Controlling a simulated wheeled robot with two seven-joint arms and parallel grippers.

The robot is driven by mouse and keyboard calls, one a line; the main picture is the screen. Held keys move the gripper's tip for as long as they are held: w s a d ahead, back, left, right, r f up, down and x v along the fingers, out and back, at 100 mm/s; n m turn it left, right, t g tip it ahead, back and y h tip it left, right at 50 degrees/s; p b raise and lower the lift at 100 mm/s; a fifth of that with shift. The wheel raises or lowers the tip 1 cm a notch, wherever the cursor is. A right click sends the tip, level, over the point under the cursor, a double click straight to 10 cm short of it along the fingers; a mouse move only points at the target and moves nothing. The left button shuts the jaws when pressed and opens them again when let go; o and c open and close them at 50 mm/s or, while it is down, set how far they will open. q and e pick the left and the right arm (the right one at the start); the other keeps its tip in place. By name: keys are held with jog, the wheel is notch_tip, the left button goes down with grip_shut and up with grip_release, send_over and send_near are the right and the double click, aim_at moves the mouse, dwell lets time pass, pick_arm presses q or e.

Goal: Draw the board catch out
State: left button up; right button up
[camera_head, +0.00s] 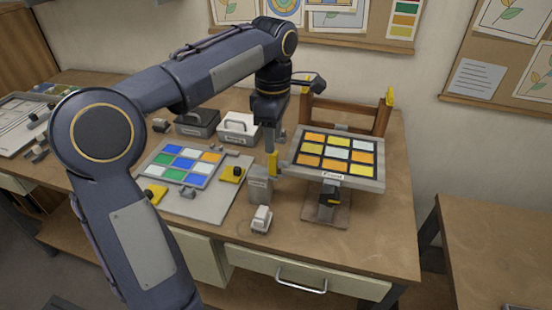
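A tilted board (296,159) in a grey frame, with orange, yellow and pale panes and a small label on its front edge, stands on a wooden easel-like stand (378,121) at the right of the table. Under its front edge is a dark knob with a yellow part (329,196), on a post; I cannot tell if this is the catch. My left gripper (271,150) points down just left of the board. A yellow piece (273,164) shows at its fingertips, above a grey block (260,186). Whether the fingers hold it is unclear. My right gripper is not in view.
A flat panel (183,164) with blue, green, white and orange panes lies on a grey base left of the gripper, with yellow clamps (232,174). Dark (197,123) and white (238,128) boxes stand behind. A small white object (261,220) is near the front. Table front right is clear.

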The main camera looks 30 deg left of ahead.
aim_at(273, 160)
pick_arm(q)
notch_tip(273, 160, down, 7)
jog(key=shift+f, duration=0.2)
dwell(0.3)
